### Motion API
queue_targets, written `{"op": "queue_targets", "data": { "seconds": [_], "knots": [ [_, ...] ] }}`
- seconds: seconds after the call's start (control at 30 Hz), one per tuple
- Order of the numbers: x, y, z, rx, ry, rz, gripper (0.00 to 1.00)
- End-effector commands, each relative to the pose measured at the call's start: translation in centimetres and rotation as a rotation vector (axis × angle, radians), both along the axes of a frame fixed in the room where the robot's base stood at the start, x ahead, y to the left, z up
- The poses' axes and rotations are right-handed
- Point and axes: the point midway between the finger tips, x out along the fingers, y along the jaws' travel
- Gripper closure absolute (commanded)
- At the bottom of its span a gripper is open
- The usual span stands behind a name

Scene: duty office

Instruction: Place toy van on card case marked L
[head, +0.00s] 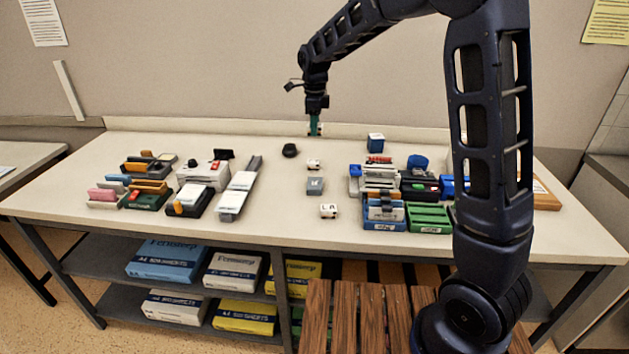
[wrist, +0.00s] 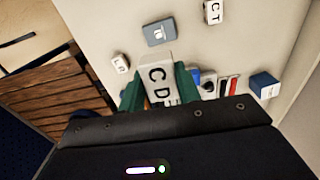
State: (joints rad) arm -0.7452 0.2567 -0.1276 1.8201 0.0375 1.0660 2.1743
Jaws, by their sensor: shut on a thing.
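My gripper (head: 315,130) is raised above the back middle of the table in the head view. In the wrist view its green fingers (wrist: 160,92) are shut on a white boxy thing with black letters, seemingly the toy van (wrist: 157,77). Its wheels cannot be made out. A small grey case with a pale mark, seemingly the card case (head: 314,186), lies on the table nearer the front. It also shows in the wrist view as the grey case (wrist: 159,30), apart from the held thing. Its letter is too small to read surely.
White lettered blocks lie behind (head: 313,164) and in front (head: 328,210) of the grey case. A black object (head: 290,150) and a blue box (head: 375,142) stand farther back. Stationery clusters fill the left (head: 150,185) and right (head: 395,195). Bare tabletop surrounds the middle row.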

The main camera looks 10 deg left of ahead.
Motion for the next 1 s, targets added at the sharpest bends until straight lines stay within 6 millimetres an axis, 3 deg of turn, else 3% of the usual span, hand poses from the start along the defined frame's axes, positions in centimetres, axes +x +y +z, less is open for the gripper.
{"op": "queue_targets", "data": {
  "seconds": [0.6,1.0],
  "knots": [
    [0.0,0.0,-12.9,-0.003,0.003,0.0,0.89],
    [0.0,0.0,-16.0,-0.001,0.001,0.0,0.89]
  ]
}}
